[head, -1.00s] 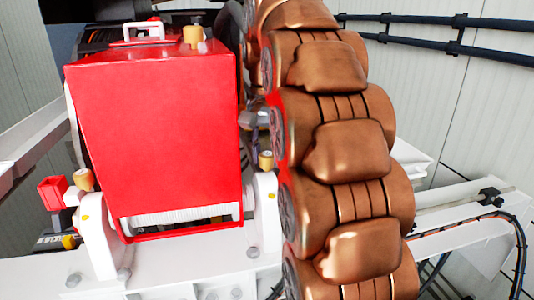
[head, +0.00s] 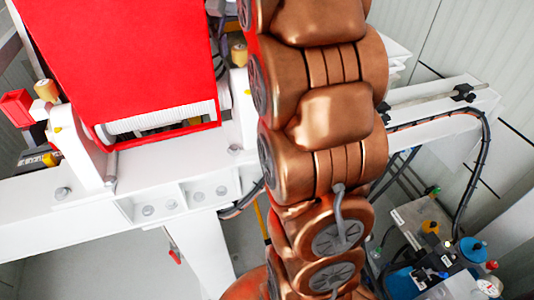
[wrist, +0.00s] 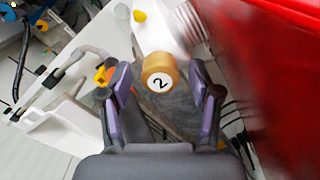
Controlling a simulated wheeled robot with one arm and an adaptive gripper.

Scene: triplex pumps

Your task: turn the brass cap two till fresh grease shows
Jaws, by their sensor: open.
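Brass cap two (wrist: 161,68) is a round gold-coloured cap with a white label marked 2, seen end-on in the wrist view. My gripper (wrist: 162,92) is open, with a dark finger on each side of the cap in the picture. Gaps show between the cap and both fingers. I cannot tell how far the cap is beyond the fingertips. No fresh grease can be made out. The head view shows brass caps at the left (head: 46,90) and right (head: 239,55) of the red guard, their numbers unreadable. My gripper is not visible there.
The red guard (head: 125,60) stands close on the right in the wrist view (wrist: 275,80). A white beam (head: 70,230) runs below it. Cables and a hose (head: 484,165) lie at the right.

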